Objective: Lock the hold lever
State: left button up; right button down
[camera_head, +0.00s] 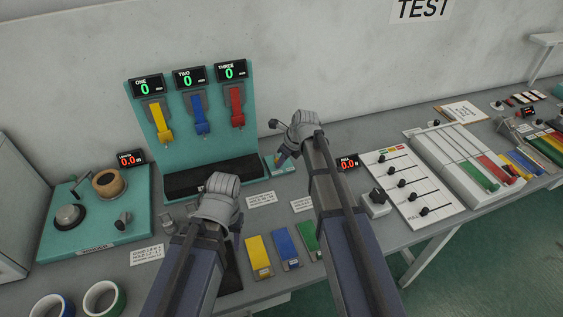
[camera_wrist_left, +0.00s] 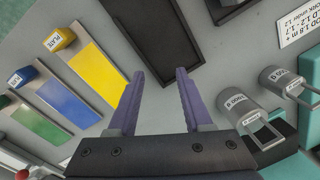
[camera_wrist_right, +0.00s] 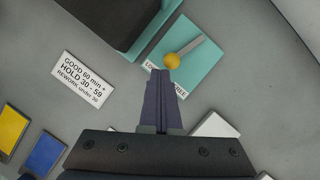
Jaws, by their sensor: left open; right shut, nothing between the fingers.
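The hold lever is a short grey bar (camera_wrist_right: 195,50) with a yellow ball knob (camera_wrist_right: 172,60), on a small teal plate (camera_wrist_right: 207,66) in the right wrist view. The bar slants from upper right to the knob at lower left. The plate's edge label reads "LO…" and "FREE", its middle hidden by my fingers. My right gripper (camera_wrist_right: 167,75) is shut and empty, its tips just below the knob; I cannot tell whether they touch. In the head view the plate (camera_head: 284,169) is partly behind this gripper. My left gripper (camera_wrist_left: 156,72) is open and empty above the table.
The teal tape stand (camera_head: 178,150) with yellow, blue and red tapes rises left of the lever. A rewinder board (camera_head: 125,240) lies at far left. Yellow, blue and green plates (camera_head: 283,240) lie in front. A slider panel (camera_head: 408,205) is to the right.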

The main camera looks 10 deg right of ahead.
pick_arm(q)
jog(key=shift+s, duration=0.1)
pick_arm(e)
jog(key=shift+w+d+r, duration=0.1)
jog(key=shift+w+d, duration=0.45)
jog(key=shift+s+d, duration=0.15)
jog(key=shift+d, duration=0.05)
pick_arm(q)
jog(key=shift+a+r, duration=0.1)
jog(key=shift+a, duration=0.2)
pick_arm(e)
jog(key=s, duration=0.1)
jog(key=s+d, duration=0.2)
jog(key=shift+s+d, duration=0.25)
jog(key=shift+s, duration=0.15)
pick_arm(q)
notch_tip(320, 180, up, 9)
jog(key=p, duration=0.9)
pick_arm(e)
jog(key=v, duration=0.9)
jog(key=shift+r, duration=0.45)
pick_arm(q)
jog(key=shift+r, duration=0.1)
